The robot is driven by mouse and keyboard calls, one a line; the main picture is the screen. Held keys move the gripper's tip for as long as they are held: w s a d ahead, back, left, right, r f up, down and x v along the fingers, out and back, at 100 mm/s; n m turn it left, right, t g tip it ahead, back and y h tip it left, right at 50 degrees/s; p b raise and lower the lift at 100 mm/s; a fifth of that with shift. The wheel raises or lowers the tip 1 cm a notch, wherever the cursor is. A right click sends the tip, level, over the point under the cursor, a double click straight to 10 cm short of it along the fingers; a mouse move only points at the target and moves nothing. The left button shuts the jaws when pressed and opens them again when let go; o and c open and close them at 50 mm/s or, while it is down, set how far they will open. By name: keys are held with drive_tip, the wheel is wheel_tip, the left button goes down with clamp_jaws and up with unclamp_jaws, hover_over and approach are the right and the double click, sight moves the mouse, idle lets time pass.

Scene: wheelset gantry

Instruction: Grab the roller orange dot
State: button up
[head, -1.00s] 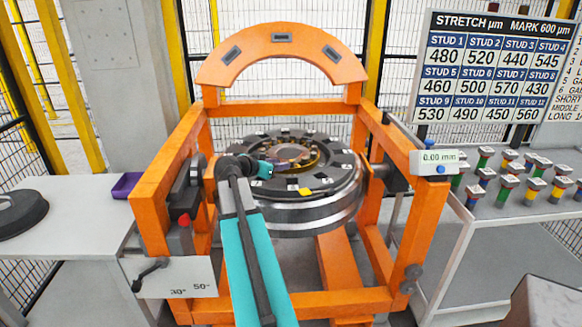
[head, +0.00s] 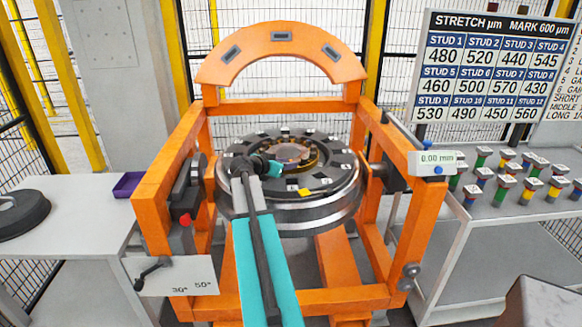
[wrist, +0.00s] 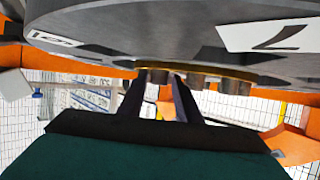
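The wheelset (head: 325,205) lies flat in the orange gantry, with a brass ring of rollers (head: 310,155) around its centre. I cannot make out an orange dot on any roller. My gripper (head: 274,167) is at the left inner edge of the hub, its fingertips too small to read there. In the wrist view, the two dark fingers (wrist: 157,82) stand apart, with their tips just below the brass ring. Several short grey-brown rollers (wrist: 228,86) show there, most to the right of the fingers. One seems to lie between or behind the tips; no grip on it is visible.
The orange arch (head: 282,48) stands behind the wheelset, and the gantry side beams flank it. A display reading 0.00 mm (head: 437,162) is on the right beam. Coloured studs (head: 505,180) stand on the right table. A purple tray (head: 128,185) is on the left table.

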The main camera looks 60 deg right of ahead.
clamp_jaws()
drive_tip(key=shift+r, duration=0.1)
wheel_tip(320, 180, up, 10)
drive_tip(key=b, duration=0.2)
idle(0.9)
idle(0.6)
